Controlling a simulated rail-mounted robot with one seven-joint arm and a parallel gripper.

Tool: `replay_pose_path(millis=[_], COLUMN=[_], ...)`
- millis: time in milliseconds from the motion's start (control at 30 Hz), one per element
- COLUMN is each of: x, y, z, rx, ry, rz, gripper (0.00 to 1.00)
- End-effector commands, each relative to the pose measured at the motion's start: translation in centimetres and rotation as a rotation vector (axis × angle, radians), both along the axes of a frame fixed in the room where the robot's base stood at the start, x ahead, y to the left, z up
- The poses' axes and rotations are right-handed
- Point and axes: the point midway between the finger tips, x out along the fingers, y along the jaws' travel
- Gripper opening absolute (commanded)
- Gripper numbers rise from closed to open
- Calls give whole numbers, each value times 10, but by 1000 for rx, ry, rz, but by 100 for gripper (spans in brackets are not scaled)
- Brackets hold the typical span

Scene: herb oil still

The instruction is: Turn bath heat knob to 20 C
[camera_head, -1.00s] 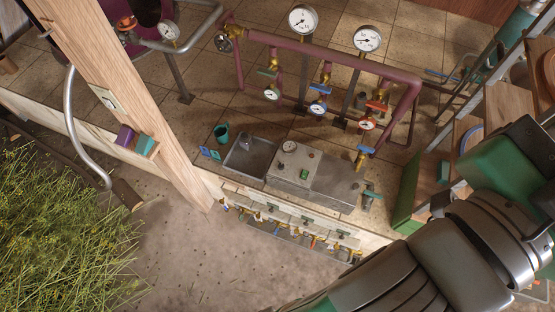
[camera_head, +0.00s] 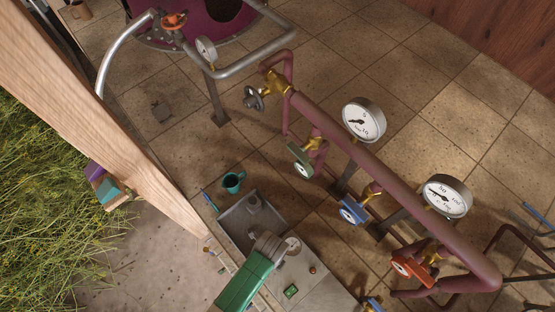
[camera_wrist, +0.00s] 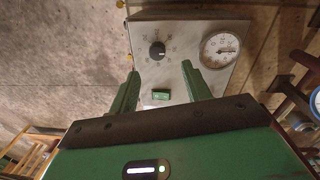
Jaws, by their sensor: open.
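The bath heat knob (camera_wrist: 157,50) is a round black knob on a pale panel (camera_wrist: 185,75) in the wrist view. Small marks surround it, too small to read, and a faint pale pointer line seems to face right. My gripper (camera_wrist: 160,68) is open, its two green fingers on either side of the space just below the knob. The knob lies beyond the fingertips, and nothing is between them. A green rocker switch (camera_wrist: 161,95) and a round white dial (camera_wrist: 222,48) are on the same panel. In the head view my arm hides the knob.
In the head view, a dark basin (camera_head: 250,215) and a teal cup (camera_head: 233,181) stand beside the panel. Purple pipes (camera_head: 385,190) with gauges (camera_head: 364,120) and coloured valves, one blue (camera_head: 353,211), rise on the right. A wooden post (camera_head: 95,120) stands left.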

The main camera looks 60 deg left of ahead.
Motion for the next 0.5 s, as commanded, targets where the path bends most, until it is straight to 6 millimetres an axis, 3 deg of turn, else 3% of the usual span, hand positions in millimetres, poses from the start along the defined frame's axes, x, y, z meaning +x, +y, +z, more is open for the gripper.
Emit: replay_pose_path(millis=[133,500], x=[0,-1], y=[0,-1], z=[-7,-69], rx=[0,2], ry=[0,-4], rz=[-1,1], gripper=[48,48])
